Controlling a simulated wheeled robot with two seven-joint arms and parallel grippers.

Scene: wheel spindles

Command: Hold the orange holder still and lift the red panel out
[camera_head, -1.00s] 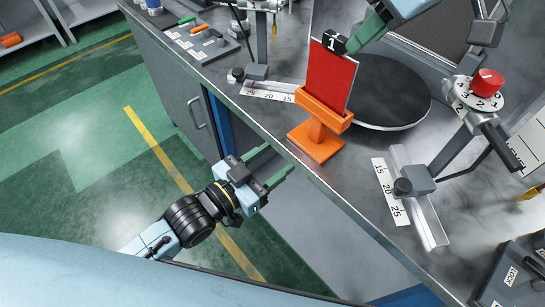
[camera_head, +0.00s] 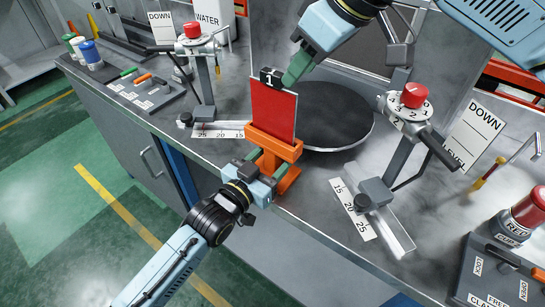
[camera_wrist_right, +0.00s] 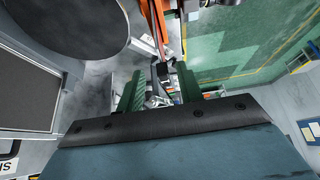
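The red panel (camera_head: 272,112) stands upright in the slot of the orange holder (camera_head: 286,149), with a black tab marked 1 (camera_head: 270,77) on its top edge. The holder's base is partly hidden by my left gripper (camera_head: 262,166), whose green fingers are at the holder's stem, below the slot. Whether they press on it is unclear. My right gripper (camera_head: 290,76) is at the panel's top, beside the tab. In the right wrist view its green fingers (camera_wrist_right: 160,88) are spread apart, with a dark piece, apparently the tab, between them near the tips.
A dark round plate (camera_head: 335,118) lies behind the holder. Clamp stands with red knobs (camera_head: 414,96) and ruler strips (camera_head: 354,210) stand to either side. The bench's front edge (camera_head: 320,231) runs just in front of the holder. A tool tray (camera_head: 142,92) is at left.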

